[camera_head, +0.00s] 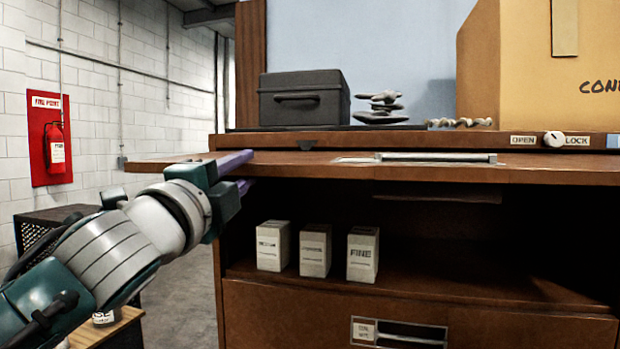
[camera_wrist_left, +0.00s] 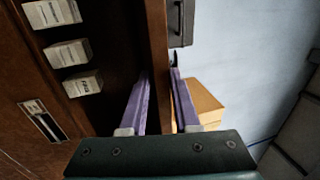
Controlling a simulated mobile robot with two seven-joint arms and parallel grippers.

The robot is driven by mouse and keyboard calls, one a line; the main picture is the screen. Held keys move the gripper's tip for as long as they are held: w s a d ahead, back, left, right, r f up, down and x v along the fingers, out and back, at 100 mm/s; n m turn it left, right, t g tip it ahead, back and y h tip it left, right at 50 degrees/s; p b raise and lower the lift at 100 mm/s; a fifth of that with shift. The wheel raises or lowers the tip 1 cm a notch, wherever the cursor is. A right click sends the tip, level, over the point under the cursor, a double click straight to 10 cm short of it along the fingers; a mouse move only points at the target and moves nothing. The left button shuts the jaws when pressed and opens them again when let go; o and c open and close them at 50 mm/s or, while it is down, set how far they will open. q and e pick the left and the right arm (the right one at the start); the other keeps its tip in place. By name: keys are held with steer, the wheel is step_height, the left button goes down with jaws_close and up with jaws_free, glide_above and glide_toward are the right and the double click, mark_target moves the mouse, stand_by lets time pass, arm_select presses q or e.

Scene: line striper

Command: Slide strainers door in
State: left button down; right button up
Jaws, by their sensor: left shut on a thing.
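The strainers door (camera_head: 330,170) is a brown wooden panel that lies roughly level and juts out over the open compartment of the brown cabinet (camera_head: 400,307). A pale metal strip (camera_head: 437,157) shows on it. My left gripper (camera_head: 242,172) is at the door's left part, with one purple finger above the panel and one below. In the left wrist view the fingers (camera_wrist_left: 160,78) straddle the door (camera_wrist_left: 157,35), shut on it. How far the panel reaches into the cabinet is hidden. My right gripper is not in view.
Three small pale boxes (camera_head: 315,250) stand on the shelf below the door. On top are a black case (camera_head: 303,98), stacked grey stones (camera_head: 382,107) and a large cardboard box (camera_head: 520,80). An OPEN/LOCK knob (camera_head: 553,139) is on the upper rail.

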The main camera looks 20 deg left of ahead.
mark_target(269, 157)
arm_select(q)
steer(key=shift+f+b+x, duration=0.2)
steer(key=shift+b+x, duration=0.25)
steer(key=shift+x, duration=0.35)
steer(key=shift+f+b+x, duration=0.2)
steer(key=shift+b+x, duration=0.2)
steer(key=shift+x, duration=0.35)
steer(key=shift+w+r, duration=0.2)
steer(key=shift+w, duration=0.2)
